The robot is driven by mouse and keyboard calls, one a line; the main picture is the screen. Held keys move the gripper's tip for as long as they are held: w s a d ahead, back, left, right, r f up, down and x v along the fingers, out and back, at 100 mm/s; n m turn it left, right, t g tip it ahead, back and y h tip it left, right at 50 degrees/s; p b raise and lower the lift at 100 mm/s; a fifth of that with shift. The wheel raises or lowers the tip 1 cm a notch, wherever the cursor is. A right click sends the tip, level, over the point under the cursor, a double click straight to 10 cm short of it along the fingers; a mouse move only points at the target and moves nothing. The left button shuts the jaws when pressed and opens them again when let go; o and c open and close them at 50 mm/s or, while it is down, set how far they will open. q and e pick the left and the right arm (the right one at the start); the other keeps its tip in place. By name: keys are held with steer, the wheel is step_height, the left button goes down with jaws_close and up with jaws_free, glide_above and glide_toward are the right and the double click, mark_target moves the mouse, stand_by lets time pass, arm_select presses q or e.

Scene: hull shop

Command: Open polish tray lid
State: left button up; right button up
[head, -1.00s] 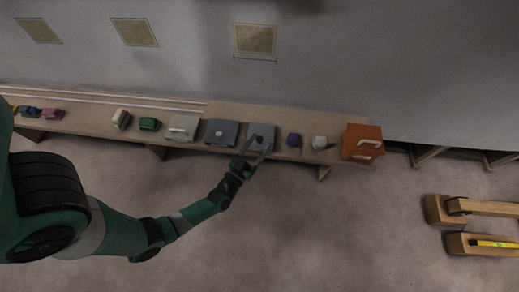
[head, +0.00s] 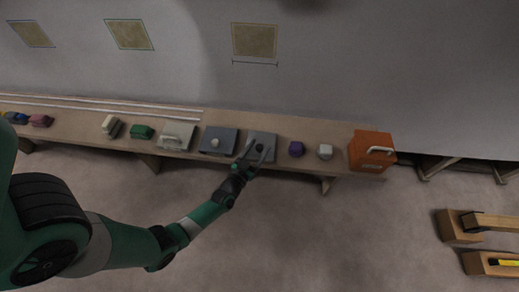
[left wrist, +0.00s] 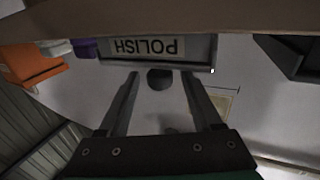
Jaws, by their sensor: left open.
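The polish tray (head: 265,137) is a grey, lidded box on the long bench, with a dark round knob (head: 259,147). In the left wrist view its front (left wrist: 205,52) shows, with an upside-down "POLISH" label (left wrist: 147,47). The lid looks closed. My left gripper (head: 258,151) is open at the front of the tray, its fingers on either side of the knob. In the left wrist view the knob (left wrist: 159,79) sits between the fingertips (left wrist: 160,84), with gaps visible on both sides. I cannot tell the exact depth. My right gripper is not in view.
A similar grey-blue tray (head: 217,141) with a pale knob stands just left. A pale handled case (head: 176,137) is further left. A purple block (head: 296,149), a white block (head: 325,152) and an orange case (head: 371,151) stand right on the bench (head: 230,116).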

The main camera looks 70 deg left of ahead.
arm_select(q)
steer(key=shift+w+a, duration=0.3)
steer(key=shift+w, duration=0.05)
jaws_close()
stand_by(1.2)
